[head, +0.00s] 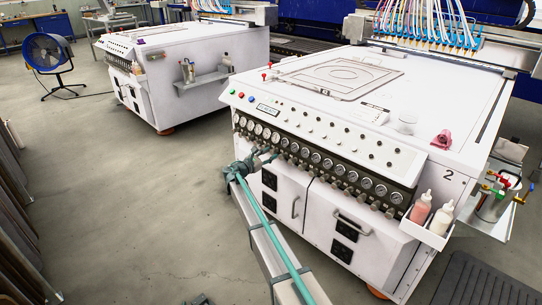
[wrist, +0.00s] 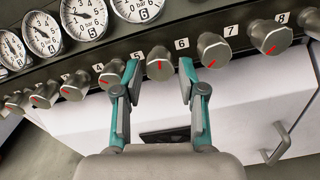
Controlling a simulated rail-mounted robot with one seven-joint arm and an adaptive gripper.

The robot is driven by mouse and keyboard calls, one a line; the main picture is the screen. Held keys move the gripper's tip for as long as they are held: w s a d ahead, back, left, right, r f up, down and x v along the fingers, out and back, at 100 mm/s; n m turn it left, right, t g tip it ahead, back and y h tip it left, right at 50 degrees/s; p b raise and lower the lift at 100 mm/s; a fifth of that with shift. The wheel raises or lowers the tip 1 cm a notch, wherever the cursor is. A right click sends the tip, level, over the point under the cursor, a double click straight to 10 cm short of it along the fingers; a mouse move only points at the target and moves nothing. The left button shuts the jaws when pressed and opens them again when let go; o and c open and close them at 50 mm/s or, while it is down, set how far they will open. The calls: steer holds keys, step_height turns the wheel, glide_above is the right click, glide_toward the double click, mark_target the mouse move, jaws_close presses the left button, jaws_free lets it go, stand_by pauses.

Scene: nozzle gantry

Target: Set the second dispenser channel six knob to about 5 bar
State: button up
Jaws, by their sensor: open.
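The second dispenser (head: 330,130) is the near white cabinet marked 2 in the head view. Its front has a row of gauges above a row of knobs. My gripper (head: 252,165) is in front of the left part of that row. In the wrist view my gripper (wrist: 158,70) is open, with one teal finger on each side of a grey knob (wrist: 160,62). Gaps show between knob and fingers.
Neighbouring knobs stand close on both sides, including one to the right (wrist: 213,49) and one to the left (wrist: 112,74). A cabinet door handle (wrist: 272,150) is below right. A bottle tray (head: 428,228) hangs at the dispenser's right corner. Open floor lies left.

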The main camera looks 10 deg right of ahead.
steer(key=shift+w+d, duration=0.45)
steer(key=shift+d, duration=0.1)
jaws_close()
